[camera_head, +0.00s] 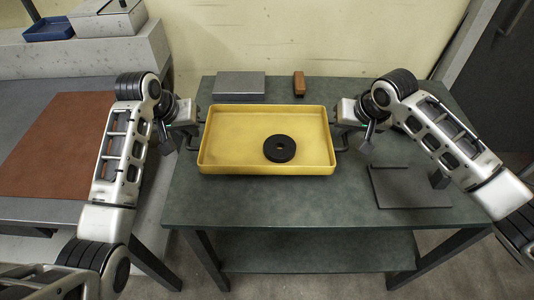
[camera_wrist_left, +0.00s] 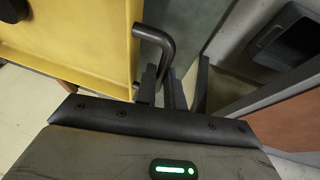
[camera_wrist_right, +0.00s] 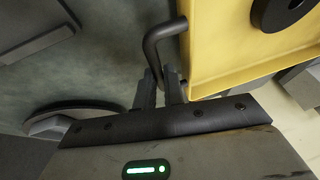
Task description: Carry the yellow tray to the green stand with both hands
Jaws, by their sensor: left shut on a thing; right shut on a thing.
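The yellow tray (camera_head: 230,160) is over the dark green table-like stand (camera_head: 260,210) in the head view, looking about level. I cannot tell whether it touches the top. A black ring-shaped disc (camera_head: 280,149) lies in the tray, right of its middle. My left gripper (camera_head: 196,128) is shut on the tray's dark left handle (camera_wrist_left: 162,42). My right gripper (camera_head: 343,130) is shut on the right handle (camera_wrist_right: 156,42). The tray's wall also shows in the left wrist view (camera_wrist_left: 122,60) and its floor in the right wrist view (camera_wrist_right: 222,50).
On the stand are a grey block (camera_head: 239,85), a small brown block (camera_head: 299,83) and a dark plate (camera_head: 407,187) with a raised side. At left is a grey bench with a brown mat (camera_head: 60,145) and a blue bin (camera_head: 48,29). The stand's front is clear.

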